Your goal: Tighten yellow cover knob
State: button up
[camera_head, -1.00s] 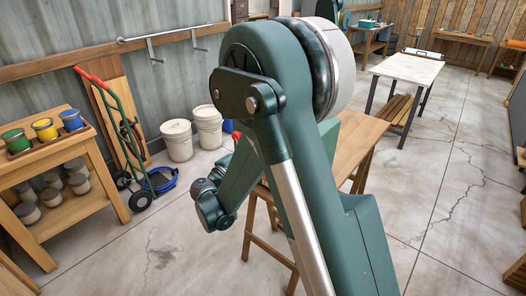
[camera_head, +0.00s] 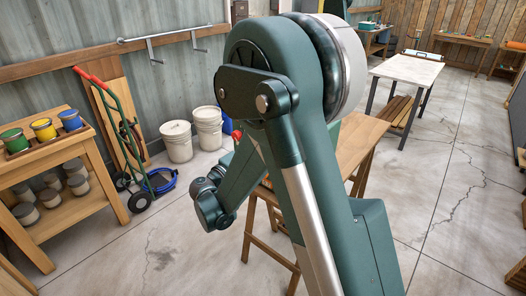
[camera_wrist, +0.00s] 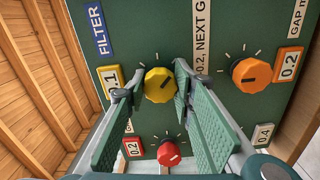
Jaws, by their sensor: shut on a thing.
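In the wrist view, the yellow knob (camera_wrist: 157,86) sits on a dark green panel (camera_wrist: 152,28). It has a dark pointer mark and tick lines around it. My gripper (camera_wrist: 155,82) has one finger on each side of the knob and is shut on it. In the head view, my arm hides the gripper and the knob.
An orange knob (camera_wrist: 250,75) is to the right of the yellow one, and a red knob (camera_wrist: 169,153) is below it, near the fingers. A wooden trestle table (camera_head: 358,140) stands behind my arm. Paint cans stand on a wooden shelf (camera_head: 95,158) at left.

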jog(key=shift+m, duration=0.3)
jog(key=o, duration=0.9)
jog(key=shift+s+a, duration=0.1)
jog(key=shift+v, duration=5.9)
